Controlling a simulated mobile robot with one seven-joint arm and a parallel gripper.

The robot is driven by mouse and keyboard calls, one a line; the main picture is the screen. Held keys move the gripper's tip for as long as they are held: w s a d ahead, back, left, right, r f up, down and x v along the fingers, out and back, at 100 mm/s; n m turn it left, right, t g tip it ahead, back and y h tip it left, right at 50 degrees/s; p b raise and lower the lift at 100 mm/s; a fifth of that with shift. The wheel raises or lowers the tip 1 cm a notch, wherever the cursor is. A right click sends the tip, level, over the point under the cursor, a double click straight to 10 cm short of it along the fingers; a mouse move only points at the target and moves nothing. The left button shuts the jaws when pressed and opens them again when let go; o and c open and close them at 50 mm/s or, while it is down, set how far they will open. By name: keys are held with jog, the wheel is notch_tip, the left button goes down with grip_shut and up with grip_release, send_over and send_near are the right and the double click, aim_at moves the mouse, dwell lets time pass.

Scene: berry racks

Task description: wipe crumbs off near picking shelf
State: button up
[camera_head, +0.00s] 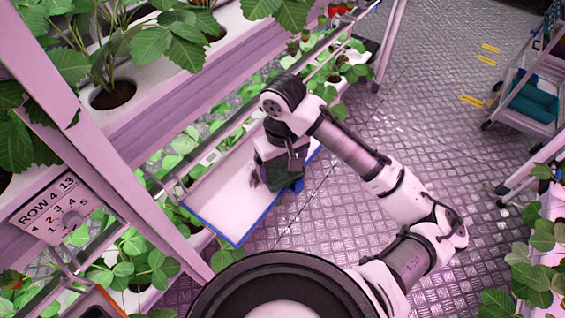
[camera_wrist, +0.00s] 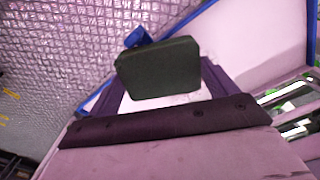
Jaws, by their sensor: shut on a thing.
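The picking shelf (camera_head: 215,205) is a narrow white board with a blue rim, beside the plant rack. Its white surface and blue rim also show in the wrist view (camera_wrist: 255,40). A small dark brown patch that looks like crumbs (camera_head: 253,179) lies on the board, just left of my gripper. My gripper (camera_head: 284,172) points down over the board's right side and is shut on a dark green block (camera_wrist: 160,70), with a small blue part behind it. I cannot tell whether the block touches the board. My gripper hides part of the shelf.
Plant rack gutters with leafy plants (camera_head: 150,45) stand close on the left and above the shelf. A row sign (camera_head: 52,208) hangs at the lower left. A cart with a teal bin (camera_head: 535,100) stands at the upper right. The metal floor (camera_head: 420,110) between is clear.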

jog(key=shift+f+b, duration=0.4)
jog(key=shift+f, duration=0.15)
jog(key=shift+w+a+r+p, duration=0.2)
jog(key=shift+w+a+p, duration=0.15)
jog(key=shift+a+p, duration=0.15)
jog(key=shift+w+a+p, duration=0.3)
jog(key=shift+w+a, duration=0.3)
jog(key=shift+a, duration=0.2)
jog(key=shift+w+a+f+p, duration=0.1)
jog(key=shift+w+a+p, duration=0.3)
jog(key=shift+w+a, duration=0.4)
jog(key=shift+w+a+f+p, duration=0.1)
jog(key=shift+w+a+p, duration=0.35)
jog(key=shift+a, duration=0.55)
jog(key=shift+w+a+f+p, duration=0.1)
jog(key=shift+w+a+p, duration=0.2)
jog(key=shift+w+a, duration=0.5)
jog(key=shift+w+a+f, duration=0.1)
jog(key=shift+a, duration=0.35)
jog(key=shift+f, duration=0.1)
